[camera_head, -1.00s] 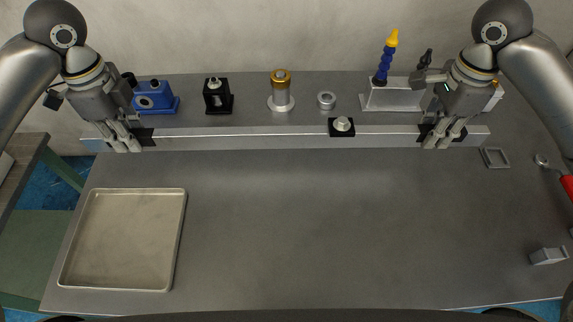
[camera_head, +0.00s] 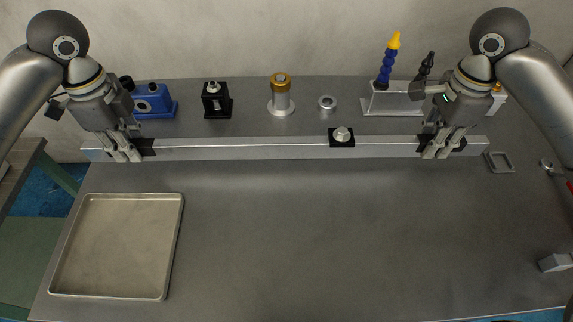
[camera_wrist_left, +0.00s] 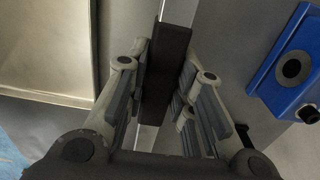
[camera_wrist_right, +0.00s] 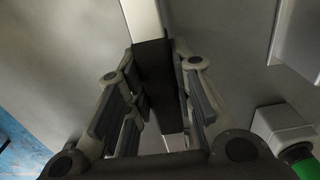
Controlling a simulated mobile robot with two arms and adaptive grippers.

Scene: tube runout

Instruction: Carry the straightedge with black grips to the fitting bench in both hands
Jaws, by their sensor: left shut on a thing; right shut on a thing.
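The straightedge (camera_head: 240,149) is a long grey metal bar lying across the head view, roughly level, over the back half of a grey bench top. My left gripper (camera_head: 131,153) is shut on its left black grip, which shows between the fingers in the left wrist view (camera_wrist_left: 167,60). My right gripper (camera_head: 436,150) is shut on its right black grip, also seen in the right wrist view (camera_wrist_right: 155,75). A black block with a silver knob (camera_head: 341,138) sits at the bar's upper edge. I cannot tell how far the bar is above the surface.
Behind the bar stand a blue fixture (camera_head: 157,102), a black fixture (camera_head: 217,103), a gold-topped cylinder (camera_head: 281,97), a metal ring (camera_head: 327,103) and a stand with a blue-yellow hose (camera_head: 386,70). A tray (camera_head: 176,245) lies front left. The front middle is clear.

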